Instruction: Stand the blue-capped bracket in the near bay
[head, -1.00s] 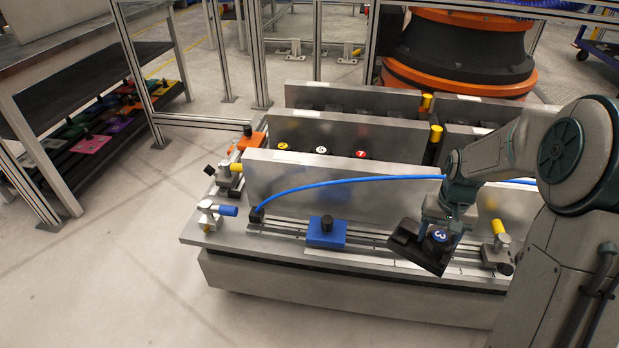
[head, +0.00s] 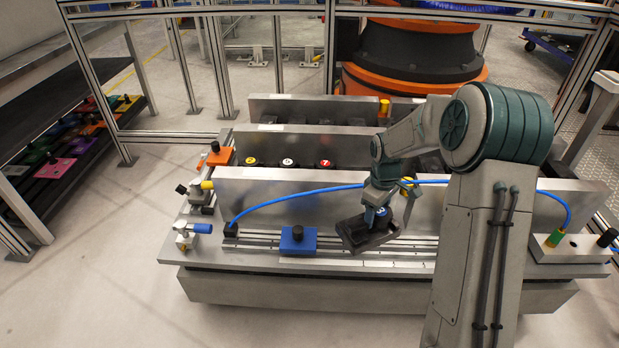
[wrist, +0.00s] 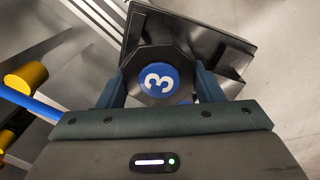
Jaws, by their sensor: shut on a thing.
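My gripper (head: 379,190) is shut on the blue-capped bracket (head: 366,233), a dark piece with a flat plate and a round blue cap marked 3. In the wrist view the bracket (wrist: 210,35) lies between the two fingers of my gripper (wrist: 160,88), its cap facing the camera. In the head view it is held tilted in front of the nearest upright plate, over the slotted rails. The near bay (head: 330,250) is most likely the railed strip in front of that plate. I cannot tell whether the bracket touches anything.
A blue block (head: 298,241) sits on the rails left of the bracket. A blue hose (head: 290,201) arches across the nearest plate (head: 260,186). Clamps with blue (head: 200,228) and yellow handles stand at the left end. Capped brackets (head: 287,162) stand in the bay behind.

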